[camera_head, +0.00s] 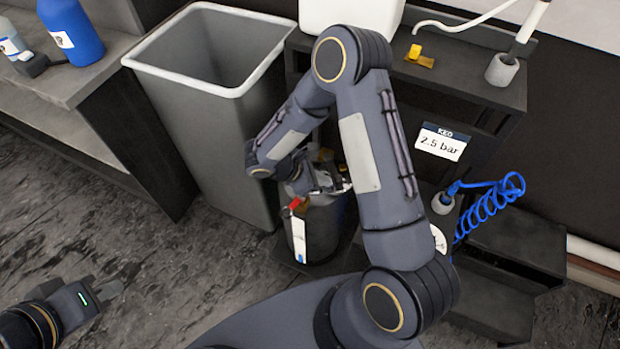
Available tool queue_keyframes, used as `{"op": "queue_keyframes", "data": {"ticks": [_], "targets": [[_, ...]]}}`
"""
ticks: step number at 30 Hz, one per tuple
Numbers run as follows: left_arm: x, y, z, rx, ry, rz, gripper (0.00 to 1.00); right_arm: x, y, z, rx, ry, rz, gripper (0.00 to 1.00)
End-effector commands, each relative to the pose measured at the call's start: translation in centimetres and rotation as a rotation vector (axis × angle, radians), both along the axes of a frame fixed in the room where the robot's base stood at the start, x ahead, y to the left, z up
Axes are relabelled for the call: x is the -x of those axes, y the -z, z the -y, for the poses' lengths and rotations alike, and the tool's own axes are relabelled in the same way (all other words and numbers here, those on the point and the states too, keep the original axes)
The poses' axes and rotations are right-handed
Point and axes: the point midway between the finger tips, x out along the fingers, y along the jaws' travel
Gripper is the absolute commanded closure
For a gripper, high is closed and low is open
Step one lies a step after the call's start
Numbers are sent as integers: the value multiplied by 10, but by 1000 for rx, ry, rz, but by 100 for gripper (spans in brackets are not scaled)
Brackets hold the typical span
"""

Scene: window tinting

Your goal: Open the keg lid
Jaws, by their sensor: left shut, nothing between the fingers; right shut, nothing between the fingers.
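The keg (324,228) is a dark grey cylinder low in the middle of the head view, with a red tab and a white tag on its front left. My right arm reaches over it, and my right gripper (325,180) is at the keg's top, shut. Its fingertips are partly hidden by my own wrist. The lid is mostly covered by the gripper, so I cannot tell whether they touch. My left gripper (108,290) is shut and empty over the floor at the lower left, apart from the keg.
A tall grey bin (205,140) with a white rim stands left of the keg. A dark shelf unit with a "KEG 2.5 bar" sign (442,142) and a coiled blue hose (487,210) are on the right. A blue bottle (72,35) is on the left bench. The floor at left is clear.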

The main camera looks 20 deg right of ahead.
Motion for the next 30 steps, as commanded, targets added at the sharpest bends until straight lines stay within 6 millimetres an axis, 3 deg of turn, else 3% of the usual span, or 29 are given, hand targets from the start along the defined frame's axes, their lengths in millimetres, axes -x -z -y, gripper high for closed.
{"op": "queue_keyframes", "data": {"ticks": [17,30], "targets": [[0,2,0,0,0,0,100,2,0,6,0,-19,1,100],[0,30,0,0,0,0,100,16,4,37,1,-285,0,100]]}}
